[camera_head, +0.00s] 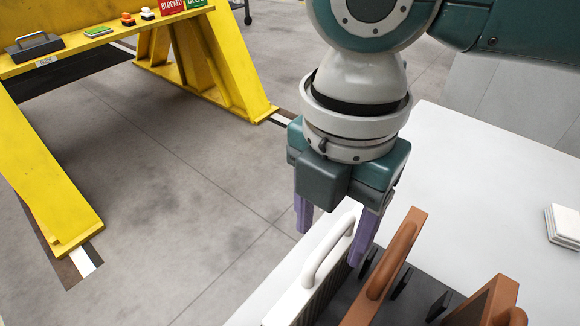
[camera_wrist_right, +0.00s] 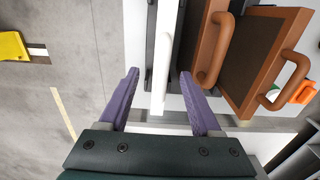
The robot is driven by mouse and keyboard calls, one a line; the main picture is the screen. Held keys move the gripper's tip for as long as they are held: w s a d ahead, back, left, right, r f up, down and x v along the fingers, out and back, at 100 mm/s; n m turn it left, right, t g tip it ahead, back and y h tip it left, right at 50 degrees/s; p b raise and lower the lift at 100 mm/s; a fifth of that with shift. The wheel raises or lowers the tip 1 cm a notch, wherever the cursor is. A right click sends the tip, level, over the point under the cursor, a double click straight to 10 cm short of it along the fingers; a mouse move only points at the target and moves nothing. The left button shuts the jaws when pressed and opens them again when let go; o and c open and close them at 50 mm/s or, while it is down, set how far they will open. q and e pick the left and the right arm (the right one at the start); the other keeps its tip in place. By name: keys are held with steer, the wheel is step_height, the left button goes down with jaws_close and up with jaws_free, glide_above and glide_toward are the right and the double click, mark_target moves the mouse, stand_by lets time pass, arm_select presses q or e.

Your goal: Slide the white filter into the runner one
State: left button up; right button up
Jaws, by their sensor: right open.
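The white filter (camera_head: 332,282) with a raised white handle stands at the left end of a dark rack (camera_head: 338,306) on the white table. My right gripper (camera_head: 333,236) is above it, with purple fingers apart and empty. In the right wrist view, the white handle (camera_wrist_right: 161,72) lies between the two open fingertips of the gripper (camera_wrist_right: 159,80), lengthwise along the gap. I cannot tell whether the fingers touch it. I cannot make out a runner marked one. My left gripper is not in view.
Brown filters with handles (camera_head: 395,258) (camera_head: 486,303) stand just right of the white one. White stacked pieces (camera_head: 564,225) lie on the white table (camera_head: 480,180). A yellow frame (camera_head: 35,165) at left carries a tool (camera_head: 33,47), a green pad (camera_head: 98,31) and signs. Grey floor between is clear.

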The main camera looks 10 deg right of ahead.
mark_target(329, 256)
step_height(329, 256, down, 7)
steer(key=shift+d+r, duration=0.1)
steer(key=shift+d, duration=0.05)
steer(key=shift+c, duration=0.3)
jaws_close()
stand_by(0.3)
stand_by(0.9)
